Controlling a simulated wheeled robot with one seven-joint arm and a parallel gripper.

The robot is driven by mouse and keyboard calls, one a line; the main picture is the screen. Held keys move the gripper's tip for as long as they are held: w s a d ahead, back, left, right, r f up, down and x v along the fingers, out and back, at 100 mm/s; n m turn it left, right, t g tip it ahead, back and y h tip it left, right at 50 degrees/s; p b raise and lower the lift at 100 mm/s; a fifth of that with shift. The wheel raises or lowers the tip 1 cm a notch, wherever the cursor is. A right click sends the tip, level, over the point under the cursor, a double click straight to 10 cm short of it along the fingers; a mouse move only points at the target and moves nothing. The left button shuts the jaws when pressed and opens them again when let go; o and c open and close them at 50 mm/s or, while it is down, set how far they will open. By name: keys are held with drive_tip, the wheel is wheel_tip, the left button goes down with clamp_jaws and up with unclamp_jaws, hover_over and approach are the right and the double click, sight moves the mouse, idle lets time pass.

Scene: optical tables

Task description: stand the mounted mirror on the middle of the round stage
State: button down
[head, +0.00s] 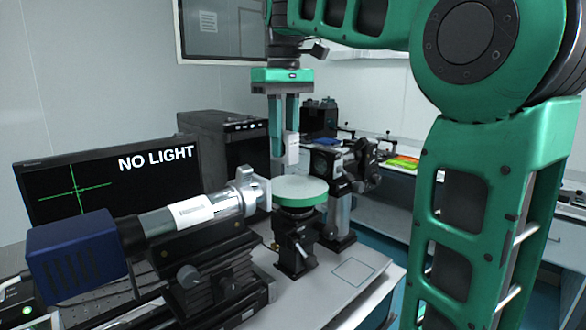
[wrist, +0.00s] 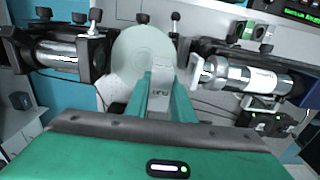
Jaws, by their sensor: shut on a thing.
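My gripper (head: 284,146) points down with its green fingers shut on the mounted mirror (head: 292,149), a small whitish upright block. The mirror also shows between the fingers in the wrist view (wrist: 159,95). The round stage (head: 299,189) is a pale green disc on a black post, below the mirror. In the head view a gap shows between the mirror's lower end and the disc. In the wrist view the bare stage (wrist: 143,50) lies beyond the fingers, and the mirror overlaps its lower right part. The mirror's reflecting face cannot be made out.
A blue-ended tube (head: 150,232) on a black mount stands left of the stage, its front end close to the disc. Black optics (head: 340,165) stand close at right. A monitor (head: 110,185) reads "NO LIGHT". The stage top is empty.

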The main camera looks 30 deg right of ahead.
drive_tip(key=d, duration=0.1)
drive_tip(key=d+f, duration=0.1)
drive_tip(key=w+d+f, duration=0.1)
drive_tip(key=shift+d+f, duration=0.15)
drive_tip(key=shift+d, duration=0.25)
drive_tip(key=shift+s+a+f, duration=0.1)
drive_tip(key=shift+a+f, duration=0.1)
drive_tip(key=shift+f, duration=0.2)
drive_tip(key=shift+s+f, duration=0.15)
drive_tip(key=shift+f, duration=1.5)
drive_tip(key=shift+d+f, duration=0.1)
drive_tip(key=c, duration=1.5)
unclamp_jaws()
drive_tip(key=shift+c, duration=0.2)
drive_tip(key=shift+r, duration=0.2)
